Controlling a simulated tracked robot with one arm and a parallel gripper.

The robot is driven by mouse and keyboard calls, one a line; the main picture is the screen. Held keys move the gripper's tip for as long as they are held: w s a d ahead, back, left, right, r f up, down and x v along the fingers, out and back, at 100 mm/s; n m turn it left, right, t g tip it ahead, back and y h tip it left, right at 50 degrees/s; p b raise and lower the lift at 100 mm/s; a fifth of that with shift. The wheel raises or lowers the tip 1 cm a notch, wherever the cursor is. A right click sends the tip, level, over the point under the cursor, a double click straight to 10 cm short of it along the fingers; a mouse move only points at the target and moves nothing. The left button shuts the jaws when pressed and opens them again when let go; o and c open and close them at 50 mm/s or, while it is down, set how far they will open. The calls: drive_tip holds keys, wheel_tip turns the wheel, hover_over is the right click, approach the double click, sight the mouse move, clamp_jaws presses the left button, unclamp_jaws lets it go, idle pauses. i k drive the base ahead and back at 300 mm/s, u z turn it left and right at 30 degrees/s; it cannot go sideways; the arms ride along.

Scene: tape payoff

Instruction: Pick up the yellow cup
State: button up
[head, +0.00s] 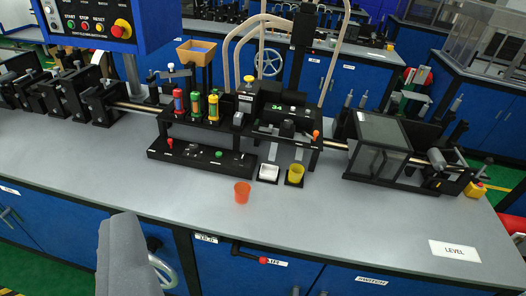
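The yellow cup (296,171) stands upright on a small black base on the grey bench, at the front of the black machine, right of the picture's middle. A grey part of my gripper (122,255) shows at the bottom left, in front of the bench's front edge. It is well to the left of the yellow cup and nearer to me, apart from it. Its fingertips cannot be made out, so I cannot tell whether it is open or shut. Nothing is seen held in it.
A white container (268,173) on its own black base is just left of the yellow cup. An orange cup (242,193) stands nearer the front edge. The machine (215,168) lies behind. The grey bench (350,225) is clear in front, except a LEVEL label (454,251).

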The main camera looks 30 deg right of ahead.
sight(296, 171)
drive_tip(key=z, duration=0.4)
drive_tip(key=i, duration=1.4)
drive_tip(key=z, duration=0.8)
